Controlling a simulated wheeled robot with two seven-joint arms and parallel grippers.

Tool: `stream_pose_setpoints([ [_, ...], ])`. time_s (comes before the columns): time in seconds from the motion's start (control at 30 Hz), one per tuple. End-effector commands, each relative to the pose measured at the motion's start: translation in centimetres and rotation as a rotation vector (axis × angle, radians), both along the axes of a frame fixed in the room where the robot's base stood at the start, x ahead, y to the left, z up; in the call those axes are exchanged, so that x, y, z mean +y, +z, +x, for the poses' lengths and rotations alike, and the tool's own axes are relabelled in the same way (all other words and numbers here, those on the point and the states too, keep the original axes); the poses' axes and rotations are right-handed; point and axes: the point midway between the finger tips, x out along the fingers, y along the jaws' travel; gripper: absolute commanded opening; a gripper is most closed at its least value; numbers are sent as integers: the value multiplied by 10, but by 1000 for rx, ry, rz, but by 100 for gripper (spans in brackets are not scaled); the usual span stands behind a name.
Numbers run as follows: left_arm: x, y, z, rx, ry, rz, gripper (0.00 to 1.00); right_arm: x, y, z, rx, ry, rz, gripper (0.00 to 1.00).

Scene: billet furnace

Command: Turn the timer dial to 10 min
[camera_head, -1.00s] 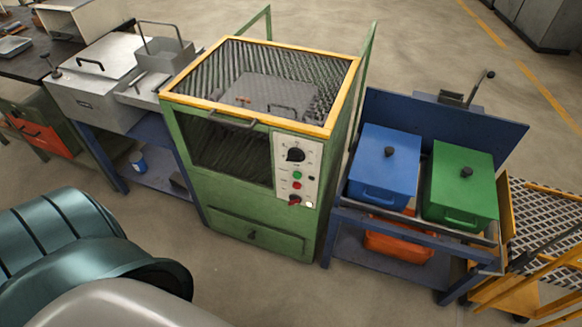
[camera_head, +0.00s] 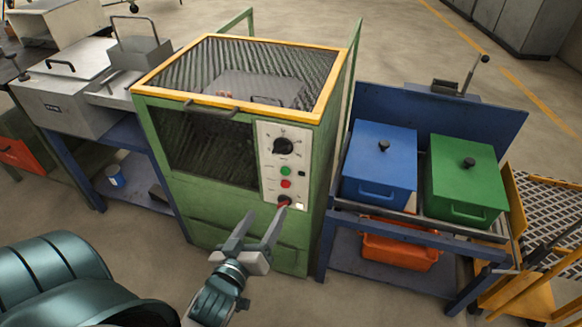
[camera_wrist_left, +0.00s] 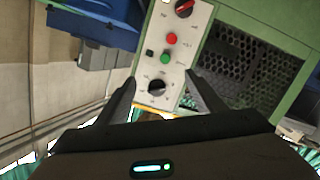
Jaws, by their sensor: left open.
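The black timer dial (camera_head: 283,147) is the round knob with a printed scale at the top of the white control panel (camera_head: 270,164) on the green furnace. My left gripper (camera_head: 263,214) is open and empty. In the head view its fingertips appear below the dial, in front of the panel's lower edge, with one tip near the red knob (camera_head: 284,202). In the left wrist view the panel looks upside down. There the dial (camera_wrist_left: 157,87) appears between the open fingers (camera_wrist_left: 161,77), apart from them. The dial's exact setting is too small to read. My right gripper is not in view.
A green button (camera_head: 285,171) and a red button (camera_head: 286,184) sit below the dial. The furnace handle (camera_head: 211,108) sticks out at upper left. A blue box (camera_head: 380,170) and a green box (camera_head: 463,180) stand on a bench to the right.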

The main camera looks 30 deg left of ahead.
Motion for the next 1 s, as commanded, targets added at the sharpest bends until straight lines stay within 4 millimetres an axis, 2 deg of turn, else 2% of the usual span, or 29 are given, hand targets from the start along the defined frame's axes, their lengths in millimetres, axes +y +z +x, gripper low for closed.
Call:
stream_pose_setpoints([
  [0.03,4,16,-5,-43,13,-7,62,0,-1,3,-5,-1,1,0],
  [0.13,8,46,-13,-102,29,-19,62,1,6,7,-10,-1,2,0],
  [0.3,12,69,-19,-145,41,-26,62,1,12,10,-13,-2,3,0],
  [0.77,12,70,-17,-146,40,-27,62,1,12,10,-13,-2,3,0],
  [1.0,16,71,-2,-147,39,-26,62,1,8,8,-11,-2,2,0],
])
